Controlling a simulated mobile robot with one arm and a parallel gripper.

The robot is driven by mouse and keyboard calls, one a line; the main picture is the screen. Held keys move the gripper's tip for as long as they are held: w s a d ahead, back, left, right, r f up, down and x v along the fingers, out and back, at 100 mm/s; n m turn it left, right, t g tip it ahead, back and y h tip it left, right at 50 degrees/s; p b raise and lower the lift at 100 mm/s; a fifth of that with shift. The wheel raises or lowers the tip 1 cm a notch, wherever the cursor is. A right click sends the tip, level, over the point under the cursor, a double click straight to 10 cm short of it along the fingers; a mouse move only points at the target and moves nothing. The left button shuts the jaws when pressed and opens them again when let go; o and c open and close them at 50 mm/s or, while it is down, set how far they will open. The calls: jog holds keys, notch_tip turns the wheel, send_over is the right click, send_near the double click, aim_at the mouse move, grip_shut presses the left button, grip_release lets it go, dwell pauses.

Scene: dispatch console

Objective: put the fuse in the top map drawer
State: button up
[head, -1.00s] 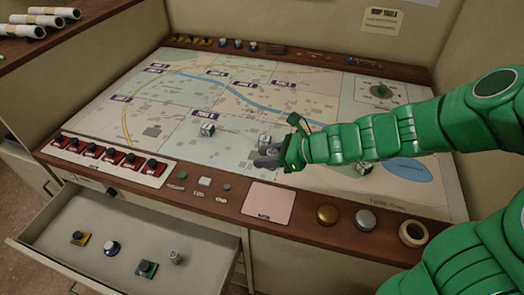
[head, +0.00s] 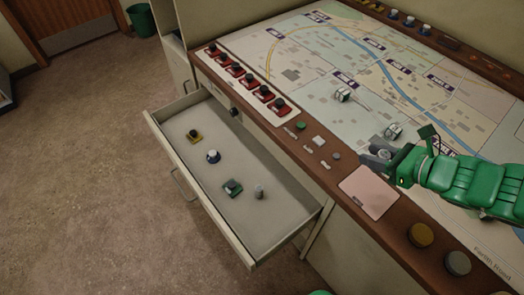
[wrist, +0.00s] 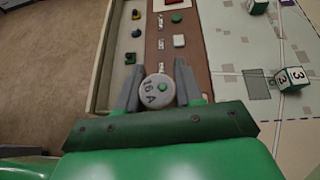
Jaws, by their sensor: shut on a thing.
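In the head view my gripper (head: 378,158) is over the console near the pink card, to the right of the drawer, and the fuse is hard to make out there. The top map drawer (head: 178,116) is pulled open below the console's front edge. Several small parts lie in it, including a grey cylinder (head: 259,192) near its right end.
The drawer holds a yellow-based knob (head: 194,134), a blue-and-white knob (head: 213,156) and a green block (head: 232,187), with bare floor around them. Red switches (head: 237,70) line the wooden edge (head: 290,146). White numbered cubes (head: 342,95) stand on the map.

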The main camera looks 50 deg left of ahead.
jog(key=s+a+f+n+g, duration=0.3)
jog(key=s+a+f, duration=0.65)
jog(key=a, duration=0.35)
jog(key=m+t, duration=0.1)
send_over(256, 209)
notch_tip(256, 209, down, 21)
jog(key=shift+f, duration=3.65)
jog(key=shift+f, duration=0.2)
jog(key=o, duration=0.8)
jog(key=shift+r, duration=0.1)
